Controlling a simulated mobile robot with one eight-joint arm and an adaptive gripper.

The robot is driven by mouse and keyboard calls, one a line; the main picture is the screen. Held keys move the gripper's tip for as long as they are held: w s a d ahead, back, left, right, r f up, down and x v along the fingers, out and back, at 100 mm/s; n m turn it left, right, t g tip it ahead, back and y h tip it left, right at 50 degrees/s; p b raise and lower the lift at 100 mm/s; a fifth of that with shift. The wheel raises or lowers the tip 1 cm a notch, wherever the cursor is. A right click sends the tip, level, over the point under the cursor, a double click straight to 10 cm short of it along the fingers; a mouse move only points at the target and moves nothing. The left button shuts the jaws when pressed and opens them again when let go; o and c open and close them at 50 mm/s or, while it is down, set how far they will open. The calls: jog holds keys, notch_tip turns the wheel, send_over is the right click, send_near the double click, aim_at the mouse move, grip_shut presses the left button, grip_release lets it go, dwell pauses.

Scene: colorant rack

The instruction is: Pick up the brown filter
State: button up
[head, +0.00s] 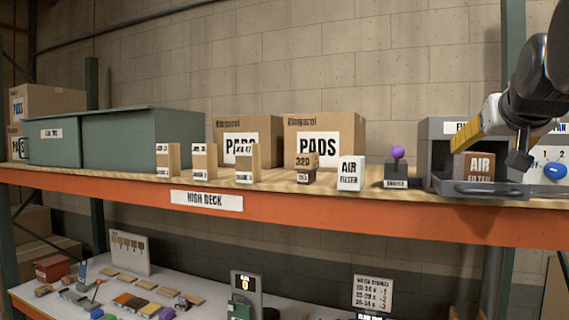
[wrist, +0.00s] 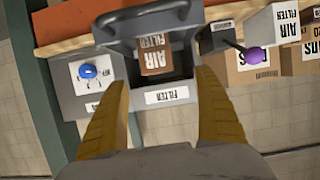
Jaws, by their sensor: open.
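The brown filter (head: 474,167) is a small brown box with a white AIR FILTER label. It sits in the open grey drawer (head: 484,189) of a dark grey housing (head: 437,132) on the orange shelf. In the wrist view the brown filter (wrist: 155,58) shows upside down, between the drawer handle and the housing's FILTER label (wrist: 167,96). My gripper (head: 492,150) is open and empty, its yellow fingers spread. In the wrist view the gripper (wrist: 160,85) has the filter between and just beyond its fingertips, apparently without contact.
Left of the housing stand a dark block with a purple knob (head: 397,153) and a white AIR FILTER box (head: 350,173). A panel with a blue knob (head: 555,170) is close on the right. PADS cartons (head: 325,125) and green bins (head: 150,135) stand farther left.

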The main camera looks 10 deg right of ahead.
aim_at(475, 156)
jog(key=w+d, duration=0.1)
jog(key=w, duration=0.1)
jog(key=shift+w+d+f, duration=0.1)
jog(key=shift+w+d, duration=0.2)
jog(key=shift+d, duration=0.05)
jog(key=shift+w+d+f, duration=0.2)
jog(key=x, duration=0.3)
jog(key=p+x, duration=0.1)
jog(key=x, duration=0.3)
jog(key=shift+d+r, duration=0.15)
jog(key=shift+r, duration=0.1)
jog(key=shift+s, duration=0.15)
jog(key=shift+c, duration=0.3)
jog(key=shift+s+r, duration=0.1)
jog(key=c, duration=1.2)
